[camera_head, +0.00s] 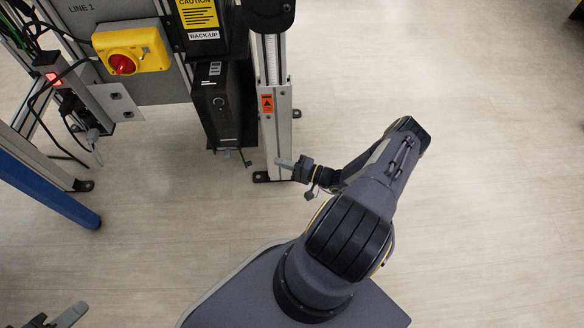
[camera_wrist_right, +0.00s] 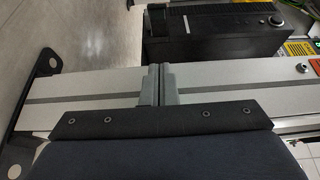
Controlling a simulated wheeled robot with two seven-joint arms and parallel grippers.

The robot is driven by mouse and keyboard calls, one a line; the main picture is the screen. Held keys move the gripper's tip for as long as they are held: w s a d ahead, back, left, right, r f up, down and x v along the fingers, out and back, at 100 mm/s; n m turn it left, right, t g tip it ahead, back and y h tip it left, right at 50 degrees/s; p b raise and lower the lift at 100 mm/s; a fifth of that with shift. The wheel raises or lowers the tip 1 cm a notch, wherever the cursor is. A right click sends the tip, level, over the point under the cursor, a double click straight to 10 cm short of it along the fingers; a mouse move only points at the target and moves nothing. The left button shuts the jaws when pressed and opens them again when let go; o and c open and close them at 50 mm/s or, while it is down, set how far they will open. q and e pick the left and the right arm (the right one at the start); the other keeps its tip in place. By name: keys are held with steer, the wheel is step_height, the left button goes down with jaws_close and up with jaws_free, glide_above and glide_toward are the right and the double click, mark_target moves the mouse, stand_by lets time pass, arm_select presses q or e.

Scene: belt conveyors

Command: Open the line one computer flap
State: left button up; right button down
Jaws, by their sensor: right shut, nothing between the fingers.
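The line one computer (camera_head: 220,105) is a black upright box mounted under the caution sign, left of the metal post. Its narrow dark front face has a small round fitting, and I see no open flap on it. In the right wrist view the computer (camera_wrist_right: 215,38) lies beyond the fingertips, with a round lock-like fitting near its right end. My right gripper (camera_head: 285,163) is shut and empty in front of the post's lower part, right of the computer and apart from it. Its fingers (camera_wrist_right: 158,85) meet. My left gripper (camera_head: 58,317) is partly cut off at the bottom left.
The metal post (camera_head: 275,130) with an orange warning label stands between the right gripper and the computer. A red-and-yellow switch (camera_head: 130,48) and cables are at the upper left. A blue beam (camera_head: 50,190) lies at the left. The floor to the right is clear.

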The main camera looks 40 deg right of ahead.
mark_target(249, 165)
steer(key=w+a+b, duration=0.2)
steer(key=w+a, duration=0.2)
steer(key=a, duration=0.1)
steer(key=shift+w+a, duration=0.2)
steer(key=shift+w, duration=0.05)
steer(key=a+m+h+p, duration=0.1)
steer(key=a+p, duration=0.1)
steer(key=p, duration=0.2)
steer(key=shift+s+a+r+t+h, duration=0.1)
steer(key=shift+a+t+h, duration=0.1)
steer(key=shift+t+h, duration=0.15)
